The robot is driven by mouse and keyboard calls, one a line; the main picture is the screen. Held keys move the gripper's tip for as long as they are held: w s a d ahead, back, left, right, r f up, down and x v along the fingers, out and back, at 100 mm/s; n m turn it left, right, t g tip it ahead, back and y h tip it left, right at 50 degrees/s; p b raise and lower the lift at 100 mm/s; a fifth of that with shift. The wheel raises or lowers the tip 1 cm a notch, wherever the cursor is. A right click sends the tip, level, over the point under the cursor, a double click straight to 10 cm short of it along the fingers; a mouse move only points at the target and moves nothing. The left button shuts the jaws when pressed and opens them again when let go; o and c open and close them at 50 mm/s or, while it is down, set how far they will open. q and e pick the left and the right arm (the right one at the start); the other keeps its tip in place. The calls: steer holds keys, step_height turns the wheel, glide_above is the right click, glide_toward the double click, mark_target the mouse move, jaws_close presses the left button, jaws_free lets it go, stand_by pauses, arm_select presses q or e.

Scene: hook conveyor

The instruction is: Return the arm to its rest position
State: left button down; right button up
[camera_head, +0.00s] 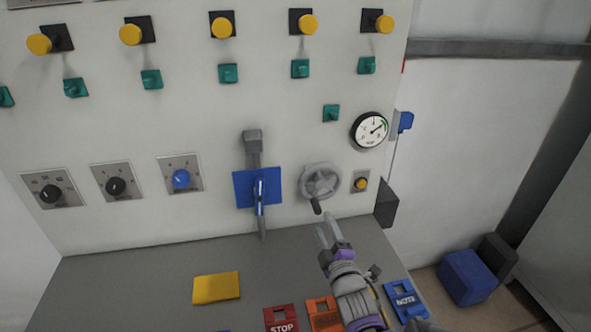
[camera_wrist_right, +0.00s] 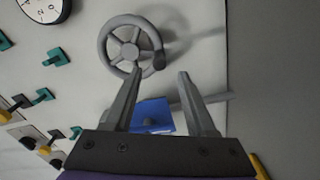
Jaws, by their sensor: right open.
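My right gripper (camera_head: 325,231) reaches up from the bottom of the head view, over the grey console ledge. Its fingers point at the panel, just below the grey handwheel (camera_head: 320,181) with its dark crank knob. In the right wrist view the two fingers of the right gripper (camera_wrist_right: 160,85) stand apart with nothing between them. The handwheel (camera_wrist_right: 130,44) lies beyond the left fingertip there, and I cannot tell whether they touch. My left gripper is not in view.
The panel carries a blue plate with a lever (camera_head: 258,188), a gauge (camera_head: 370,130), knobs and yellow buttons. On the ledge lie a yellow block (camera_head: 216,288) and STOP (camera_head: 281,319), orange (camera_head: 323,313) and NOTE (camera_head: 404,301) pieces.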

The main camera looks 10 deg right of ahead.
steer(key=s+f+m+g+p, duration=0.2)
steer(key=s+m+g+p, duration=0.7)
steer(key=s, duration=1.8)
steer(key=m+g, duration=0.3)
steer(key=m, duration=0.2)
steer(key=shift+s+d+g+h+p, duration=0.2)
steer(key=shift+s+g+h+p, duration=0.1)
steer(key=shift+s+p, duration=0.05)
